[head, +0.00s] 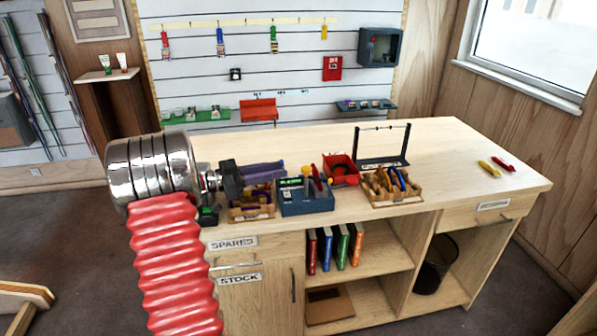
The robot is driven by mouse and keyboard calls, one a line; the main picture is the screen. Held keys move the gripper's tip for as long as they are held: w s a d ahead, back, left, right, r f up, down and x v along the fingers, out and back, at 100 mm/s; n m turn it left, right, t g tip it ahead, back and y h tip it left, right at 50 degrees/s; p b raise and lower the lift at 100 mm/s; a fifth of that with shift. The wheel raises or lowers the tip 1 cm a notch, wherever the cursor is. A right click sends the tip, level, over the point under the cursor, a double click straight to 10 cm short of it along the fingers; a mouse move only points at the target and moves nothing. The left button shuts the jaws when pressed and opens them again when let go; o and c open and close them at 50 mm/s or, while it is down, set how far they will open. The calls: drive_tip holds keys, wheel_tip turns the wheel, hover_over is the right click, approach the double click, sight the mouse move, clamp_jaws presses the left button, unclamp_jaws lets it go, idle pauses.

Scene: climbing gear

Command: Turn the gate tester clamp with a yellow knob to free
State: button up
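A blue-grey box (308,203), which looks like the gate tester, stands on the workbench near its front edge. A small yellow knob (307,171) shows at its top, with a red part just to the right. The clamp's setting is too small to read. My gripper (284,171) reaches in from the left at about the height of the box's top. Its purple fingers point right, towards the yellow knob, and seem to stop short of it. The gap between the fingers is not clear, and I see nothing held in them.
A wooden tray (250,213) sits left of the box. A red bin (341,169), a wooden rack (393,198) of carabiners and a black wire stand (384,162) are to the right. Yellow and red pieces (489,168) lie far right. The bench's right part is mostly clear.

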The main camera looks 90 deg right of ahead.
drive_tip(key=d+r+t+h, duration=0.1)
drive_tip(key=d+h, duration=0.1)
drive_tip(key=d, duration=0.2)
drive_tip(key=d+r+n+t+h, duration=0.1)
drive_tip(key=d+t+h, duration=0.1)
drive_tip(key=d, duration=0.2)
drive_tip(key=d+r+n+t+h, duration=0.1)
drive_tip(key=d+h, duration=0.1)
drive_tip(key=d, duration=0.2)
drive_tip(key=shift+r, duration=0.4)
clamp_jaws()
drive_tip(key=w+d+r+n+t+h, duration=0.4)
drive_tip(key=d+r+n+t, duration=0.15)
drive_tip(key=d+t, duration=0.4)
drive_tip(key=s+a+r+n+t+y, duration=0.1)
drive_tip(key=s+a+n+t+y, duration=0.1)
drive_tip(key=s+a+y, duration=1)
drive_tip(key=s+a, duration=0.6)
drive_tip(key=a, duration=0.3)
drive_tip(key=shift+s, duration=0.15)
drive_tip(key=shift+d+n, duration=0.1)
drive_tip(key=shift+n, duration=0.15)
